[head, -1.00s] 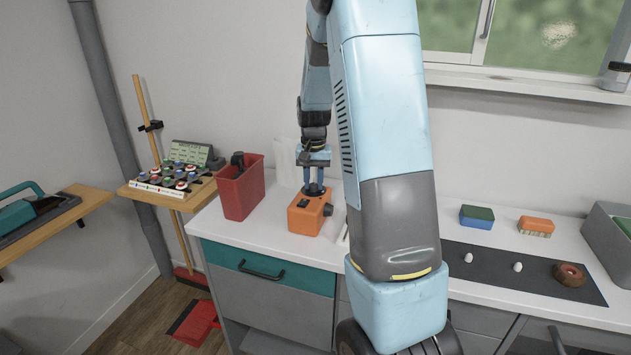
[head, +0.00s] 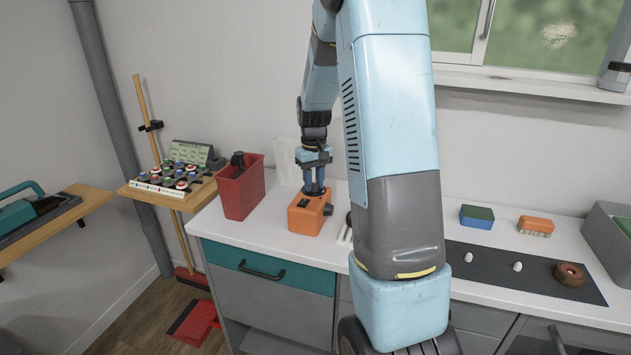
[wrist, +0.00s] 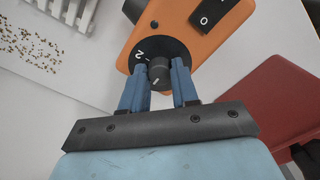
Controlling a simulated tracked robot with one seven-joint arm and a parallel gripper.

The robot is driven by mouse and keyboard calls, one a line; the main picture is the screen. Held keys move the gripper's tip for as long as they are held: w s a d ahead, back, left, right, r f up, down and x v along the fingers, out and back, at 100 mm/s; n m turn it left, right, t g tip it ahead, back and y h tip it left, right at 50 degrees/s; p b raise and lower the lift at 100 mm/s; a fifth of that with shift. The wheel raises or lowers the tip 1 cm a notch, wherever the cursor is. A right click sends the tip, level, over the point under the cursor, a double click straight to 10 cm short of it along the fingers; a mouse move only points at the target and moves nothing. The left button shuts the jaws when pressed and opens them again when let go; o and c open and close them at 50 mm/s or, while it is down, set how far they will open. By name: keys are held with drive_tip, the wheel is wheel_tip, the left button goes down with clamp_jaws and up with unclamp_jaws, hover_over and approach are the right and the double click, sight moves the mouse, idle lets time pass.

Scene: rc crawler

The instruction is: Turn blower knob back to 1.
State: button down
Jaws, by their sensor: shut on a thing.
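The orange blower box (head: 305,219) stands on the white counter, right of the red bin. In the wrist view the orange box (wrist: 178,28) has a dark round knob (wrist: 158,76) on a black dial (wrist: 146,52). A "2" shows on the dial; other marks near the knob are partly hidden. My gripper (wrist: 160,80) is shut on the knob, with one blue finger on each side. In the head view my gripper (head: 314,188) points straight down onto the top of the box. A black rocker switch marked "0" (wrist: 208,15) sits beside the dial.
The red bin (head: 241,190) stands close to the left of the blower and also shows in the wrist view (wrist: 280,95). Small brown bits (wrist: 30,45) lie on the white surface. A dark mat (head: 490,268) with small items lies to the right.

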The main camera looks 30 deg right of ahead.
idle(0.3)
drive_tip(key=c, duration=0.8)
unclamp_jaws()
drive_tip(key=shift+c, duration=0.2)
drive_tip(key=shift+r, duration=0.1)
wheel_tip(320, 180, up, 13)
drive_tip(key=shift+r, duration=0.2)
